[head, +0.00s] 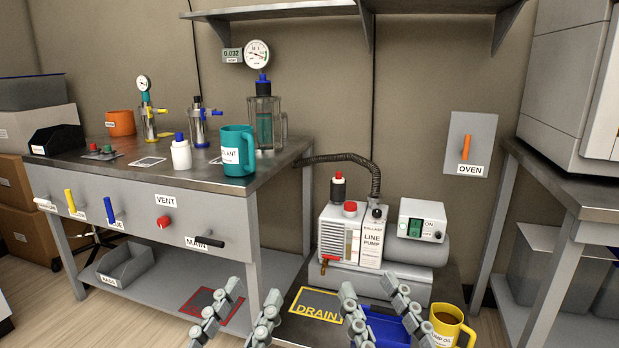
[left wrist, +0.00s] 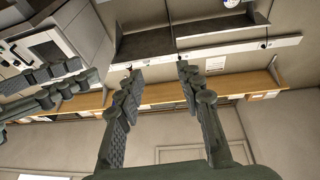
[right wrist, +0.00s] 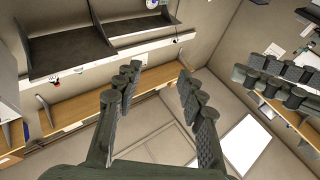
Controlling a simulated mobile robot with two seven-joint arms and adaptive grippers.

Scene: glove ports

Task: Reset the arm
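My left gripper (head: 254,288) is in the lower middle of the head view, in front of the bench's low shelf. Its two fingers are apart with nothing between them, as the left wrist view (left wrist: 157,72) also shows. My right gripper (head: 369,288) is to its right, in front of the pump stand. Its fingers are also apart and empty in the right wrist view (right wrist: 158,72). The two grippers are side by side with a gap between them. Both wrist views look toward upper shelves and walls. My arms are mostly out of view.
The steel bench (head: 277,163) at left carries a teal mug (head: 237,150), a white bottle (head: 181,155) and glassware. The line pump (head: 350,235) stands beyond the grippers, beside a yellow mug (head: 450,328) and blue tray (head: 385,322). A second bench (head: 570,185) is at right.

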